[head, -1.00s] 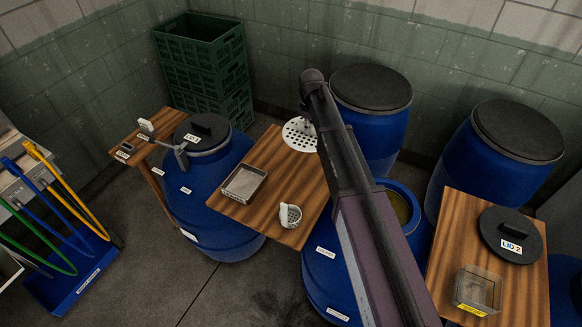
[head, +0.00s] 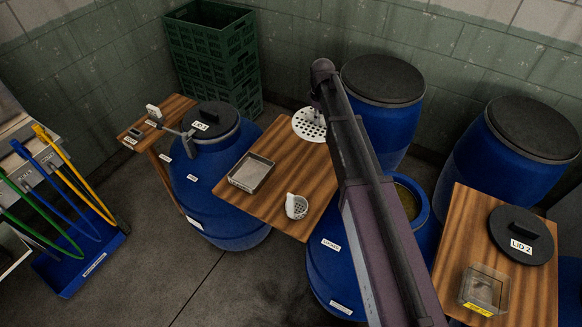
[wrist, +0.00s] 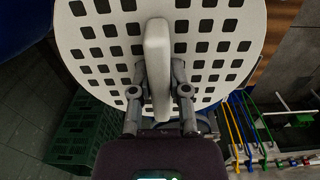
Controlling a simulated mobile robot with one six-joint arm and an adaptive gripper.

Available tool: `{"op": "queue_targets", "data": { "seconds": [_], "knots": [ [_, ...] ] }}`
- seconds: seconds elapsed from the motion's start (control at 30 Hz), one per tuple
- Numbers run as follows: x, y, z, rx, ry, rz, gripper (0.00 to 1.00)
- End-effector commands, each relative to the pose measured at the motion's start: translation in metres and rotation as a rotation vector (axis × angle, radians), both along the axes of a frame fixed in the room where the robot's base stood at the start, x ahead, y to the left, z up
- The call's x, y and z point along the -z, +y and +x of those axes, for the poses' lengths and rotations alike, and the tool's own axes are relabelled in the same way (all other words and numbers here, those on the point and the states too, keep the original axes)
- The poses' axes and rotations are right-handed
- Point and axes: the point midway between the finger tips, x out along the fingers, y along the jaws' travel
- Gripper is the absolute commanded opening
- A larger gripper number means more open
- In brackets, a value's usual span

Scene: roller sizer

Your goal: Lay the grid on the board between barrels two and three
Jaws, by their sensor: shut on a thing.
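The grid is a round white plate with many holes (head: 305,126); it shows over the back end of the wooden middle board (head: 272,205). In the wrist view the grid (wrist: 85,45) fills the top, with square holes and an upright pale handle (wrist: 157,40). My gripper (wrist: 158,82) is shut on that handle. My arm hides the grid's right part in the head view, and I cannot tell whether the grid touches the board. The board spans between a lidded blue barrel (head: 220,215) on the left and an open blue barrel (head: 335,265) on the right.
A shallow metal tray (head: 240,185) and a small perforated white cup (head: 296,206) stand on the board's left and front. Two lidded barrels (head: 385,78) (head: 530,130) stand behind. A right board (head: 450,260) bears a black lid (head: 515,240) and a clear box (head: 485,288). Green crates (head: 212,60) stand back left.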

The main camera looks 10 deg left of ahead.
Motion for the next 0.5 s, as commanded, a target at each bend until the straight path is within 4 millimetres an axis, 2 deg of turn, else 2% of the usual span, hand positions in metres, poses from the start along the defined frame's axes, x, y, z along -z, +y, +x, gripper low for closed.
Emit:
{"op": "queue_targets", "data": {
  "seconds": [0.03,0.5],
  "knots": [
    [0.011,0.0,0.0,0.0,0.0,0.0,0.0],
    [0.085,0.001,0.001,0.001,-0.001,0.0,0.0]
  ]
}}
